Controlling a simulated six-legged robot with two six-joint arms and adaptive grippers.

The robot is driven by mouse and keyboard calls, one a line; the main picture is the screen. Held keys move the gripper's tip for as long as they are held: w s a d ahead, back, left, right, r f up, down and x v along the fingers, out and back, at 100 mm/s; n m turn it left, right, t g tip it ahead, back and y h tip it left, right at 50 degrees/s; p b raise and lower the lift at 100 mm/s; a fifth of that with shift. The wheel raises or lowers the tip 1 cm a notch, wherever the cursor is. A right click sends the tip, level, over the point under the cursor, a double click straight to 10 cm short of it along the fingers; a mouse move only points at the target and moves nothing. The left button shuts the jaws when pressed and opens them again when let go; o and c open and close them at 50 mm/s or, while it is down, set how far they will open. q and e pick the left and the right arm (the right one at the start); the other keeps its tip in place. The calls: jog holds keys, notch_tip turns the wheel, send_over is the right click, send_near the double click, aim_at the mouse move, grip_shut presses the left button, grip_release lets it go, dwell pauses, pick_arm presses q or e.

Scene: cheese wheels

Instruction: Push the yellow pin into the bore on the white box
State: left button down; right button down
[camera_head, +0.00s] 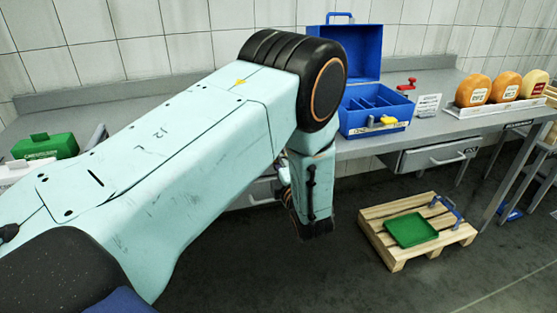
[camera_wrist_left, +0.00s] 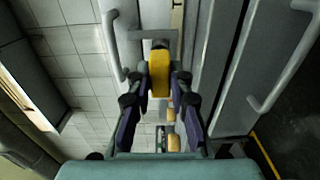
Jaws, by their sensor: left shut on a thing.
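My left arm crosses the head view, and its wrist hangs down in front of the bench; its left gripper (camera_head: 315,228) is mostly hidden there. In the left wrist view the left gripper (camera_wrist_left: 161,88) is shut with a yellow piece, seemingly the yellow pin (camera_wrist_left: 159,72), between its dark fingers. A grey part lies just beyond the pin. The white box with the bore cannot be made out for sure; a white object (camera_head: 12,173) is partly hidden at the left edge of the head view. My right gripper is not in view.
An open blue toolbox (camera_head: 375,116) stands on the grey bench, with cheese wheels (camera_head: 473,90) to its right. A green box (camera_head: 45,146) is at the left. A drawer with a handle (camera_head: 430,156) is under the bench. A wooden pallet (camera_head: 395,262) with a green tray (camera_head: 411,230) lies on the floor.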

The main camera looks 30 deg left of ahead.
pick_arm(q)
jog(key=shift+b+x, duration=0.8)
jog(key=shift+x, duration=1.2)
jog(key=c, duration=1.1)
grip_release()
jog(key=shift+c, duration=0.2)
jog(key=v, duration=1.2)
